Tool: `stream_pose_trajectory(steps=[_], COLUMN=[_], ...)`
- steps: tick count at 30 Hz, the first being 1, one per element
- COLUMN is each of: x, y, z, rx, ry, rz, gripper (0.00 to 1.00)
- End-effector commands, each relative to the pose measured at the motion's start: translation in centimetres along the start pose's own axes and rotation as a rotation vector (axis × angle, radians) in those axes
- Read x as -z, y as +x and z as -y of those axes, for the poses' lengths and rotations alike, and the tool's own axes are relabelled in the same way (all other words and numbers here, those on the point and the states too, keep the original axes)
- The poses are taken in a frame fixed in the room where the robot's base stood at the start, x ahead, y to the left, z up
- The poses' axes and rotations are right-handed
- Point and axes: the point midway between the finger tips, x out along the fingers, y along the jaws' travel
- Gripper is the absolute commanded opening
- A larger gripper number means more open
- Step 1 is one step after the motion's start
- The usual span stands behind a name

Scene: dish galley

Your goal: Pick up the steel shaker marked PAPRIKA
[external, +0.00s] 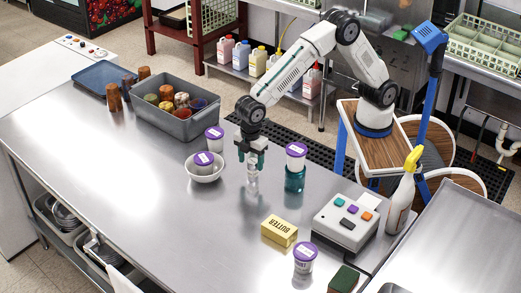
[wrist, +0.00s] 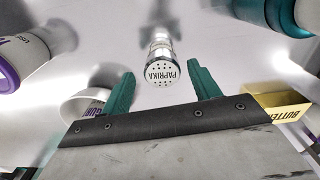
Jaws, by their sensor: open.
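The steel shaker (wrist: 161,69) stands on the steel table, its perforated top marked PAPRIKA facing the wrist camera. In the external view the shaker (external: 252,180) shows right below my gripper (external: 252,163). In the wrist view the two green fingers of my gripper (wrist: 161,92) are apart, one to each side of the shaker's near edge. I see no contact between fingers and shaker.
A white bowl (external: 204,174) with a purple-lidded tub stands left of the shaker. The butter box (external: 279,231) lies in front. A grey bin (external: 150,117) of cups is behind left. The table's left front is clear.

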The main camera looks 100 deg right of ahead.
Motion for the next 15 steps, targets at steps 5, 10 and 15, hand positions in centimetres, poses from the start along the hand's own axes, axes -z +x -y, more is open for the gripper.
stream_pose_trajectory(steps=[5, 10, 15], x=[-0.4, -0.4, -0.4], y=[2.8, 4.5, 4.7], z=[0.5, 0.4, 0.4], rx=[0.001, -0.001, -0.001], ry=[0.000, 0.001, 0.001], rz=[0.004, 0.001, 0.000], gripper=[0.61, 0.61, 0.61])
